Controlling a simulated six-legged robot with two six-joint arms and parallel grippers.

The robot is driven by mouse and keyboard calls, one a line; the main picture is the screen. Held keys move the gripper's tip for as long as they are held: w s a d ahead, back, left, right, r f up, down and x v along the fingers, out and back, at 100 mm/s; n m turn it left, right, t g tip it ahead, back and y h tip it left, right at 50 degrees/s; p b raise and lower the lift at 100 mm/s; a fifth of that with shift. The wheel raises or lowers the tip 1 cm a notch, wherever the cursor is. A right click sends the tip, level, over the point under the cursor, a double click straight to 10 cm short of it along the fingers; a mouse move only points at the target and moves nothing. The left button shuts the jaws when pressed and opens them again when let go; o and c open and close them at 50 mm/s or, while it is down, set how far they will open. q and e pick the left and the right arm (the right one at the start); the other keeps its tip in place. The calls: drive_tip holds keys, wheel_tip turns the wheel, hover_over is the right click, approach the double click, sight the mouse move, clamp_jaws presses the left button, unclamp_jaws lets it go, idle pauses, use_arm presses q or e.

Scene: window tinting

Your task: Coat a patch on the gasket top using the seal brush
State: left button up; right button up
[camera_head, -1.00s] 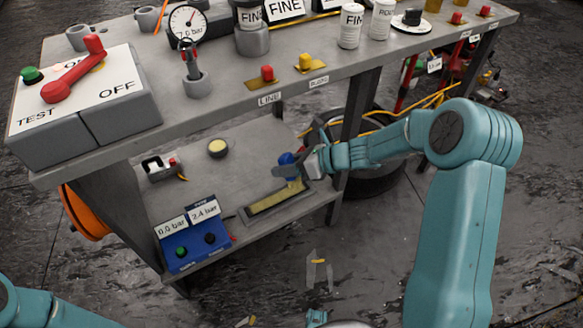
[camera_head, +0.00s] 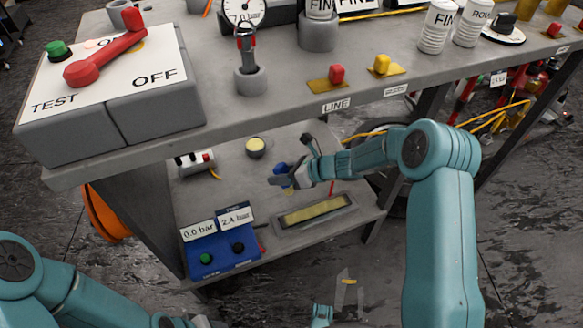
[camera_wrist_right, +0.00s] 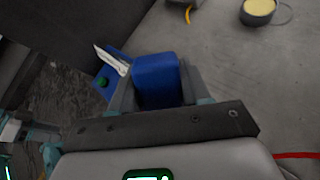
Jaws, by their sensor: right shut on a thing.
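My right gripper (camera_head: 284,176) is shut on a blue block-shaped handle (camera_head: 280,168), which I take to be the seal brush. The handle also shows between the fingers in the right wrist view (camera_wrist_right: 156,80). The brush's bristles are hidden. The gripper is over the lower shelf, between a round dark pot with a cream-yellow top (camera_head: 255,145) and a long grey-framed tray with a yellow strip (camera_head: 317,212). The strip may be the gasket; I cannot tell for certain. The pot also shows in the right wrist view (camera_wrist_right: 260,10).
A blue pressure box (camera_head: 222,258) with two readouts stands at the shelf's front left. A small white box (camera_head: 197,164) sits at the back left. The upper bench (camera_head: 300,113) overhangs the shelf and carries a TEST/OFF switch box (camera_head: 155,90) and a gauge.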

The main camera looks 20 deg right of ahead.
wheel_tip(320, 180, down, 8)
drive_tip(key=a+b, duration=0.2)
drive_tip(key=b, duration=0.2)
drive_tip(key=shift+s+a+n+b, duration=0.25)
drive_tip(key=shift+s+n+b, duration=0.1)
drive_tip(key=shift+s+n, duration=0.05)
drive_tip(key=shift+d, duration=0.1)
